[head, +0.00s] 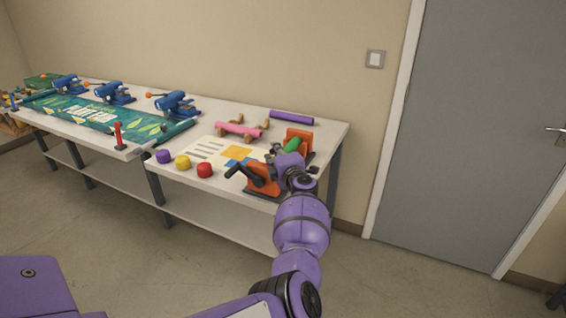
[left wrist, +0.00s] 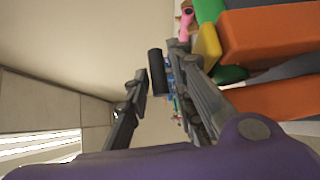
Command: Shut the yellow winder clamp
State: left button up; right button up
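The winder is an orange two-part stand (head: 263,178) at the right end of the table, with a green roll (head: 292,146). A yellow part (left wrist: 207,45), perhaps the clamp, shows beside the green and orange parts in the left wrist view; I cannot tell how far it is open. In the head view my arm hides that area. My left gripper (head: 277,151) is at the winder. Its fingers are apart in the left wrist view (left wrist: 163,72). A black cylindrical handle (left wrist: 156,70) appears between or beyond them; contact is unclear. My right gripper is out of view.
The table also holds a pink roll on a wooden stand (head: 240,129), a purple roll (head: 291,118), purple, yellow and red round pieces (head: 183,162), a printed sheet (head: 210,149), a green banner (head: 95,115) and several blue clamps (head: 175,104). A grey door (head: 480,130) stands right.

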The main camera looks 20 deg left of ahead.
pick_arm(q)
jog(key=v, duration=1)
jog(key=shift+s, duration=0.2)
jog(key=shift+w+d, duration=0.1)
jog(key=shift+d, duration=0.05)
